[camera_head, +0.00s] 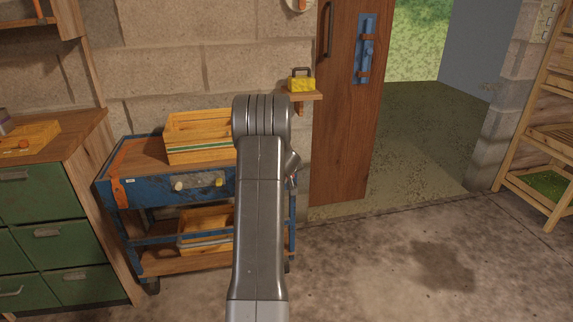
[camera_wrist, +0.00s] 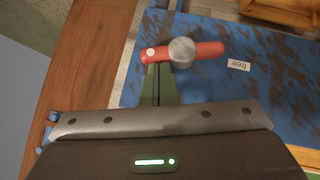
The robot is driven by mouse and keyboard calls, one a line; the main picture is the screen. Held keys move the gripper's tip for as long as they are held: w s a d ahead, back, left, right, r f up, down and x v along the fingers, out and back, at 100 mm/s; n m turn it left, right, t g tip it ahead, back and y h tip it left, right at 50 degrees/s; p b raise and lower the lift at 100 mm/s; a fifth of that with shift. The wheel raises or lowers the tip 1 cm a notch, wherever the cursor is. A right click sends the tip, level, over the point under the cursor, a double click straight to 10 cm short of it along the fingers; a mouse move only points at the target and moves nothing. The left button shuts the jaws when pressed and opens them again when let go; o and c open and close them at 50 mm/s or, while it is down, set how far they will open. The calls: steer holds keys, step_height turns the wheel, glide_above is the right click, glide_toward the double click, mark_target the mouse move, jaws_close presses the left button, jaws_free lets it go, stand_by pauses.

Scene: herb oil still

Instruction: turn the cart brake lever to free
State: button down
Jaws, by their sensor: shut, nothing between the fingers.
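In the wrist view a red lever (camera_wrist: 208,50) lies across a blue, worn panel, with a round grey knob (camera_wrist: 182,52) on it and a pale pin near its left end. A white label reading "free" (camera_wrist: 238,65), upside down, sits just below and beyond its right end. My gripper (camera_wrist: 160,69) is shut and empty. Its fingertips are at the lower edge of the lever's left part; I cannot tell whether they touch. In the head view the blue cart (camera_head: 150,191) stands against the wall. My arm covers its right part and my gripper; I cannot make out the lever there.
A wooden crate (camera_head: 188,158) sits on the cart, with another on its lower shelf. A green drawer cabinet (camera_head: 38,190) stands at left. A wall shelf holds a yellow object (camera_head: 302,84). A wooden door (camera_head: 345,120) stands right of the cart.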

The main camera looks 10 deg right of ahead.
steer(key=shift+d+r+m+y+p, duration=0.35)
steer(key=shift+y+p, duration=0.35)
steer(key=shift+p, duration=4.65)
steer(key=shift+f+p, duration=0.15)
steer(key=shift+p, duration=0.4)
steer(key=shift+d+f+p, duration=0.25)
steer(key=shift+f+p, duration=0.15)
steer(key=shift+p, duration=0.4)
steer(key=shift+d+f, duration=0.1)
steer(key=shift+f, duration=0.05)
